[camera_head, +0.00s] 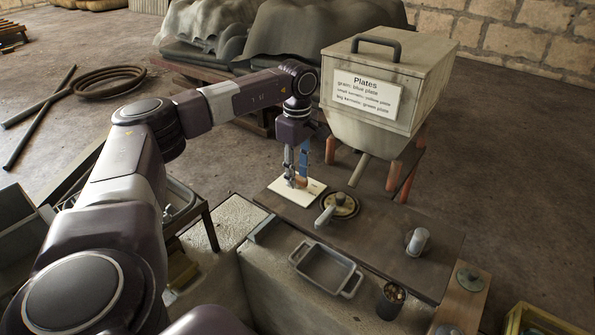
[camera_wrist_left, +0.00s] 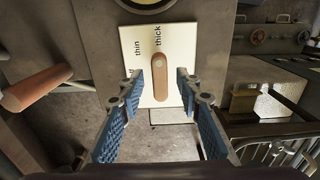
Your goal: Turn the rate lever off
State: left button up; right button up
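The rate lever (camera_wrist_left: 160,88) is a brown wooden handle on a cream plate (camera_wrist_left: 147,54) marked "thin" and "thick". In the left wrist view it lies lengthwise, in line with the word "thick". Another mark at the plate's left edge is mostly hidden by a finger. My left gripper (camera_wrist_left: 159,84) is open, with one blue-padded finger on each side of the lever and a gap to both. In the head view my left gripper (camera_head: 295,178) points down over the plate (camera_head: 312,194), partly hiding the lever. My right gripper is out of view.
A hopper labelled "Plates" (camera_head: 430,75) stands close behind and right of the gripper. A round dial with a handle (camera_head: 340,203), a grey knob (camera_head: 417,241), a handled tray (camera_head: 312,275) and a dark cup (camera_head: 391,300) are on the bench.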

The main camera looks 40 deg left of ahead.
pick_arm(q)
jog(key=shift+c, duration=1.4)
jog(key=c, duration=0.5)
grip_shut()
